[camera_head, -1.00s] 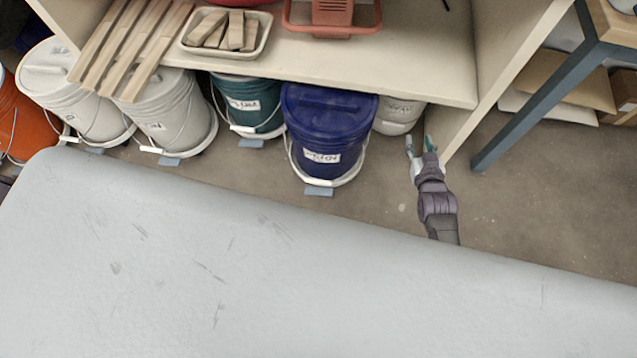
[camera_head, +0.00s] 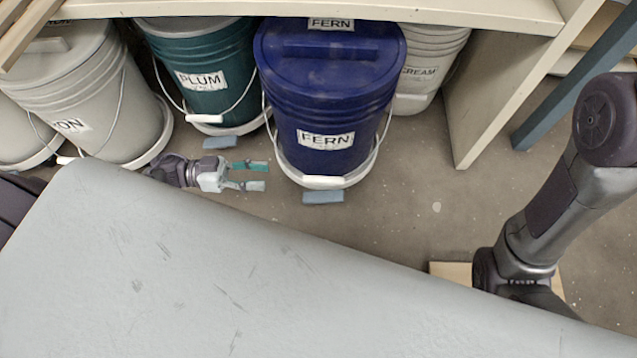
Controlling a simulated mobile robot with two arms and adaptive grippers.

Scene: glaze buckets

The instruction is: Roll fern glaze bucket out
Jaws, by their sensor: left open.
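The fern glaze bucket (camera_head: 330,105) is dark blue, upright and labelled FERN. It stands on a low white round base (camera_head: 362,172) partly under the shelf. Its wire handle hangs down in front, with a white grip (camera_head: 325,182) near the base. A blue-grey tab (camera_head: 323,197) sticks out from the base at the floor. My left gripper (camera_head: 266,176) is open and empty, low to the left of the bucket's base, fingers pointing right, with a small gap to the base. My right arm (camera_head: 545,225) comes down at the right; its gripper is hidden.
The teal PLUM bucket (camera_head: 207,105) stands left of the fern bucket, and the white CREAM bucket (camera_head: 411,82) behind right. A grey-white bucket (camera_head: 90,75) is further left. The shelf (camera_head: 480,12) overhangs them; its side panel (camera_head: 475,125) stands right. Floor in front is clear.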

